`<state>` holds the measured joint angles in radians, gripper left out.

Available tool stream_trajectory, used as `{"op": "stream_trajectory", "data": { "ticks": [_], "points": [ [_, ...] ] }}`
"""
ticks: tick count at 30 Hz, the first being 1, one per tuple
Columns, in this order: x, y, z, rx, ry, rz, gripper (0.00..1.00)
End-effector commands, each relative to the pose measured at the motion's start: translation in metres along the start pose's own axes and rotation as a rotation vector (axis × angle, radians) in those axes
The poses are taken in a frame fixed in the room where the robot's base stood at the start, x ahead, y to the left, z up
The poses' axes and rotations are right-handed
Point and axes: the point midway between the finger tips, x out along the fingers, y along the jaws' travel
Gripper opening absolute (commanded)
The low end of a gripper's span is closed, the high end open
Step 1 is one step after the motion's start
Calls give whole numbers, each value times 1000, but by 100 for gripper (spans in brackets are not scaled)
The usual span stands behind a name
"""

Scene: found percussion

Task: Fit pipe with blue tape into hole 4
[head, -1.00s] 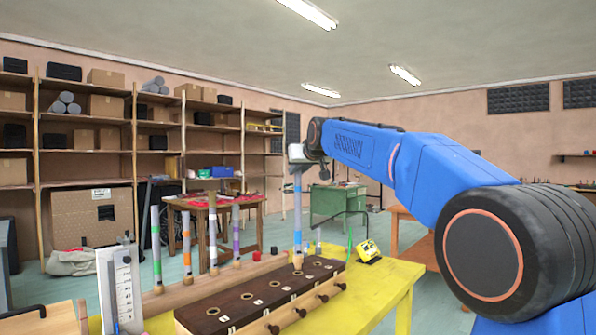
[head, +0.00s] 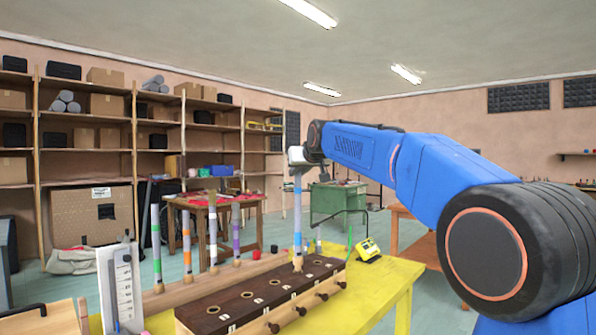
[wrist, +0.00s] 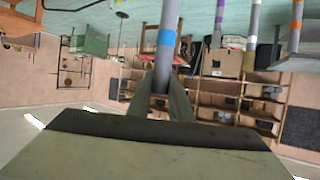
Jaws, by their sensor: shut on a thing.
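The pipe with blue tape (head: 298,222) stands upright in the head view. My gripper (head: 298,164) is shut on its upper part. The pipe's lower end is at hole 4 of the dark-topped wooden block (head: 262,298); I cannot tell whether it is inside the hole or just over it. Hole 4 itself is hidden by the pipe. In the wrist view the pipe (wrist: 167,45) runs up from between the fingers (wrist: 166,102), with its blue band in sight.
Pipes with green (head: 156,245), orange (head: 186,241) and purple (head: 236,228) tape stand in a wooden rack left of the block. A white gauge board (head: 122,285) is at the front left.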

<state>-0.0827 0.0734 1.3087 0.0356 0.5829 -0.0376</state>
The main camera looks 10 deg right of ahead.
Motion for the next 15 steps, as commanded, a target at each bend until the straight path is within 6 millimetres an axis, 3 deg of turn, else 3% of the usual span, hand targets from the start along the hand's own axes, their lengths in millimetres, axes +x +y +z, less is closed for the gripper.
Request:
{"op": "stream_trajectory", "data": {
  "ticks": [15],
  "points": [
    [4,0,9,0,1,0,0]
  ]
}}
